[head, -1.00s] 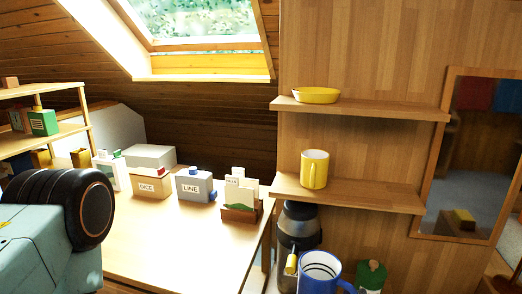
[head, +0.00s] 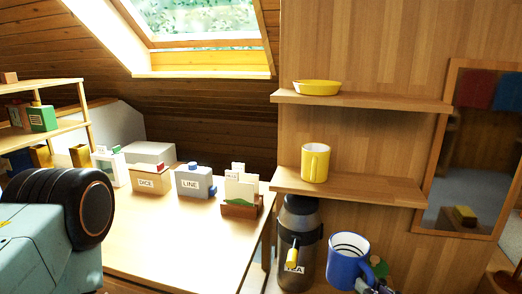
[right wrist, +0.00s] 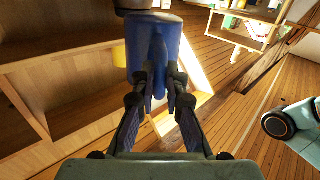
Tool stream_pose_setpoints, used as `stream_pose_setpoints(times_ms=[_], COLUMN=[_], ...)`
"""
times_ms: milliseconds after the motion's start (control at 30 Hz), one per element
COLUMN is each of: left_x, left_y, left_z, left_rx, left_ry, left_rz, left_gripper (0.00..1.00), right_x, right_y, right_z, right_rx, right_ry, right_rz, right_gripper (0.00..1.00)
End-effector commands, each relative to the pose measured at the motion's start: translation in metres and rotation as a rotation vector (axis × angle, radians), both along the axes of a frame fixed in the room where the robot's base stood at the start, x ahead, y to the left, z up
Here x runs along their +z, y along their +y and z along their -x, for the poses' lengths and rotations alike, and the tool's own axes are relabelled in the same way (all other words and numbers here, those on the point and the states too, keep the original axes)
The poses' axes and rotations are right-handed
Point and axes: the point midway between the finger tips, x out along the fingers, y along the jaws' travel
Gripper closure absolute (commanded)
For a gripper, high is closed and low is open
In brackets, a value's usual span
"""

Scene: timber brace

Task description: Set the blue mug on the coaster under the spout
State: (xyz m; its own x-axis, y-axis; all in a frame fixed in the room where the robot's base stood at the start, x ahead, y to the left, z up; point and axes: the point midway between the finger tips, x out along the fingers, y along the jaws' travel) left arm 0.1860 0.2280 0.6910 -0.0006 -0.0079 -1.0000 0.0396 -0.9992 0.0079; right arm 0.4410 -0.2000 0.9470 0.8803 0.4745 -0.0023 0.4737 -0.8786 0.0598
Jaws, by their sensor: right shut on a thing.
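The blue mug (head: 347,260) with a white inside is at the lower right of the head view, upright or nearly so. My right gripper (head: 378,284) is shut on its handle, partly cut off by the bottom edge. The right wrist view shows the fingers (right wrist: 160,85) on both sides of the handle, below the blue mug body (right wrist: 138,48). A dark dispenser labelled TEA (head: 300,225) stands left of the mug, with a yellow spout (head: 292,256) facing forward. The mug is apart from the spout. I cannot see the coaster. My left gripper is out of view.
A shelf (head: 350,188) with a yellow mug (head: 315,163) overhangs the dispenser. A higher shelf (head: 365,102) bears a yellow dish (head: 317,87). A green item is partly hidden behind the blue mug. The desk (head: 185,235) at left holds boxes along its back.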

Motion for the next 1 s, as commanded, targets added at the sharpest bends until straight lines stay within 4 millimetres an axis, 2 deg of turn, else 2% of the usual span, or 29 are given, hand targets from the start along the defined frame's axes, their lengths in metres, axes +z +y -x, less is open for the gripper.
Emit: stream_pose_setpoints(times_ms=[200, 400, 767, 1000], left_x=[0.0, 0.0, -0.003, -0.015], left_y=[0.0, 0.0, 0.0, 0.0], left_z=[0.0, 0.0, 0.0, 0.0], left_rx=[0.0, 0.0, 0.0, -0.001], left_ry=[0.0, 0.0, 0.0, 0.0], left_rz=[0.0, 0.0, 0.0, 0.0], left_gripper=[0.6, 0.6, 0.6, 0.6], right_x=[-0.019, -0.026, -0.027, -0.027], right_y=[0.012, 0.021, 0.02, 0.007], right_z=[0.013, 0.02, 0.018, 0.008], right_rx=[-0.02, 0.005, 0.003, -0.04], right_ry=[0.003, -0.002, -0.004, -0.005], right_rz=[0.003, -0.001, -0.002, -0.004], right_gripper=[1.0, 1.0, 1.0, 1.0])
